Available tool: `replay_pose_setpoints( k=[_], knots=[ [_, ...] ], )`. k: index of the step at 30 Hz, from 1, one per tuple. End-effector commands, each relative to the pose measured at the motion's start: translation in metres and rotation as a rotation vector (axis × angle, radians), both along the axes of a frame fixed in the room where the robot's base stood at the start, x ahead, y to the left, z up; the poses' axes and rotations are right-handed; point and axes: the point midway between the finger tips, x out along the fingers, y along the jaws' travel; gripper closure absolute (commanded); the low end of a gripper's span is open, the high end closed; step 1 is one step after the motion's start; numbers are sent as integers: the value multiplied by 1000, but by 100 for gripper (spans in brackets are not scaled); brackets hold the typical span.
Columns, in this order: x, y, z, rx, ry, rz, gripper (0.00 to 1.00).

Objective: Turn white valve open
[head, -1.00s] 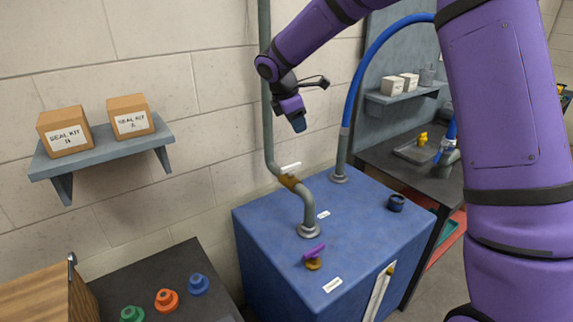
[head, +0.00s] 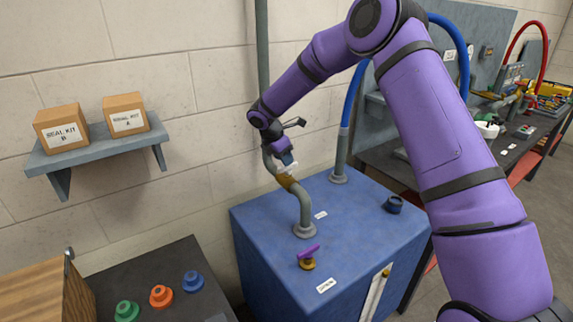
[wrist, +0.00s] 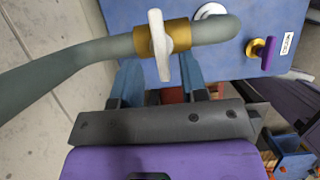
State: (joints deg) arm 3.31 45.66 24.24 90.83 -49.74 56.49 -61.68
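The white valve handle (wrist: 160,45) sits on a brass valve body (wrist: 144,40) on the grey pipe (wrist: 90,50). In the wrist view the handle lies across the pipe. In the head view the brass body (head: 287,181) is on the pipe bend above the blue cabinet, and the white handle is mostly hidden by my gripper. My gripper (wrist: 158,78) is open, with one blue finger on each side of the handle's near end. I cannot tell whether either finger touches it. It also shows at the valve in the head view (head: 288,160).
The blue cabinet (head: 255,235) bears another valve with a purple handle (head: 309,251), a dark blue cap (head: 395,204) and a blue hose (head: 347,110). The wall (head: 215,80) is close behind the pipe. A shelf (head: 100,149) with two boxes is at left.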

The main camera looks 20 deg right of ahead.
Motion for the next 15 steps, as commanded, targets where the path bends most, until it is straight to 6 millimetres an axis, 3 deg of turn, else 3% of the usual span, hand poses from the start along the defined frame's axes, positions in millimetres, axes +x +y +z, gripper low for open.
replay_pose_setpoints(
  k=[6, 15],
  knots=[
    [3, -10, -25, 0, 1, -1, 60],
    [4, -13, -33, 0, -1, -1, 60]
  ],
)
